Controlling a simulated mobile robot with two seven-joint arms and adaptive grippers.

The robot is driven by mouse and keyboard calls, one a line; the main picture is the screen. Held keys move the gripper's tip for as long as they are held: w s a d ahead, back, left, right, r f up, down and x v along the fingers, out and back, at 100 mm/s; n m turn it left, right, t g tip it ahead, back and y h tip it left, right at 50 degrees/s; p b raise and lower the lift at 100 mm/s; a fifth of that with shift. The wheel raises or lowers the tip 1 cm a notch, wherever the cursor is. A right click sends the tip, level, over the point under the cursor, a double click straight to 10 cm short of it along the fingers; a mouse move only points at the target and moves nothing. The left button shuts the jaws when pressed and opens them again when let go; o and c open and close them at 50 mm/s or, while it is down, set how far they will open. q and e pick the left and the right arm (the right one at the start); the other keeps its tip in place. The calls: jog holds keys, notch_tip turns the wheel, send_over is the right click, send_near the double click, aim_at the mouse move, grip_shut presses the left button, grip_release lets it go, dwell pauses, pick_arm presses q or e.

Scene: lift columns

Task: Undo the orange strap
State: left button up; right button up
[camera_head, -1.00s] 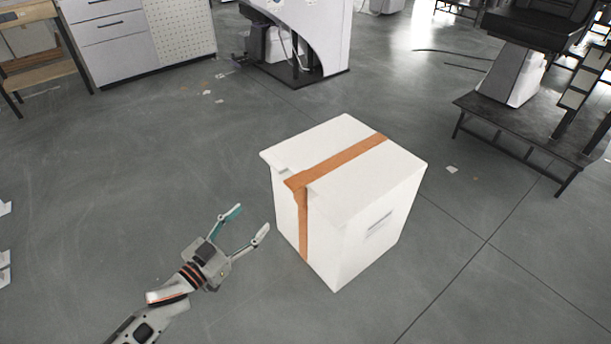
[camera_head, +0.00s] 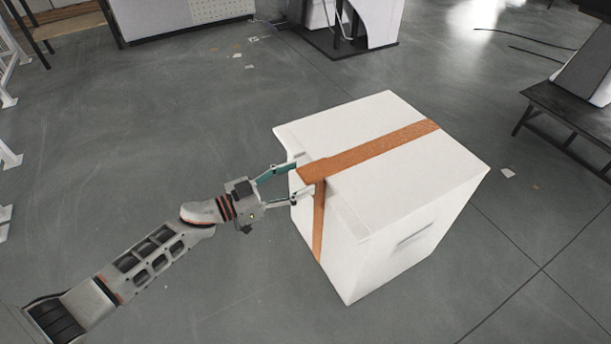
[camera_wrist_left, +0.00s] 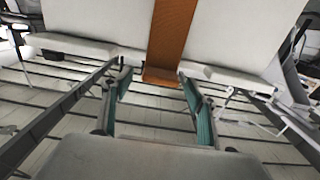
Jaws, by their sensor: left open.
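The orange strap (camera_head: 375,152) runs across the top of a white box (camera_head: 400,185) and down its near left side. A short fold of the strap sticks out at the top edge of that side. My left gripper (camera_head: 295,182) is open at this edge, its fingertips on either side of the strap's fold. In the left wrist view the strap (camera_wrist_left: 171,40) comes down between the two open fingers (camera_wrist_left: 155,88), with its end just ahead of them. I cannot tell whether the fingers touch it. My right gripper is not in view.
The white box stands on a grey floor with clear room around it. A dark low platform (camera_head: 570,112) stands at the right. A white cabinet (camera_head: 160,15) and a white machine (camera_head: 375,22) stand at the back. Small scraps lie on the floor.

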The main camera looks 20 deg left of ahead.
pick_arm(q)
jog(key=shift+x, duration=1.2)
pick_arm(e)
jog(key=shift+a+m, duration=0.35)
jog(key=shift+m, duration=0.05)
pick_arm(q)
jog(key=c, duration=1.6)
jog(key=shift+s, duration=0.1)
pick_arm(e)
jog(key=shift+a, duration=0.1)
